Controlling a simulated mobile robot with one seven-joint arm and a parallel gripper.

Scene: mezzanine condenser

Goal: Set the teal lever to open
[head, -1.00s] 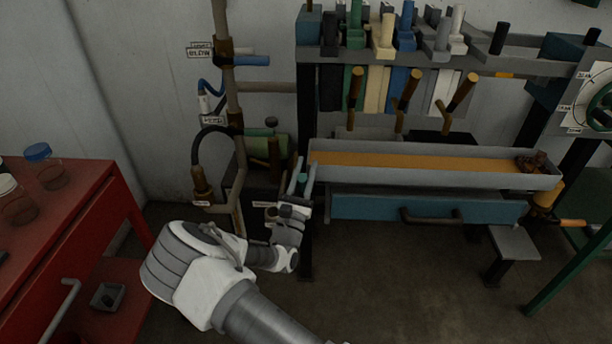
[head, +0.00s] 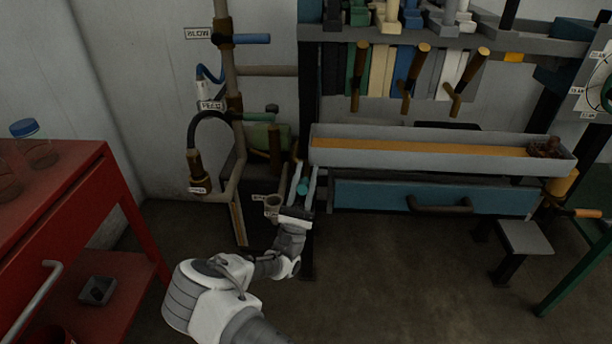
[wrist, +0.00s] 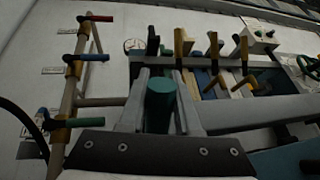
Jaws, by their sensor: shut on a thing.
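The teal lever shows as a round teal handle end (wrist: 160,92) in the middle of the wrist view. It is a small teal spot (head: 302,188) in the head view. My gripper (head: 304,182) is low at the left end of the bench, beside the pipework. Its two grey fingers (wrist: 160,105) stand on either side of the teal handle and are shut on it. The handle points toward the wrist camera, so the lever's pivot and any label by it are hidden.
Left of my gripper are a brown pipe (head: 232,90) with a blue handle (head: 250,38) and a black hose (head: 203,120). A grey trough (head: 440,155) and a blue drawer (head: 375,196) are to the right. A red cabinet (head: 75,190) stands left. Floor in front is clear.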

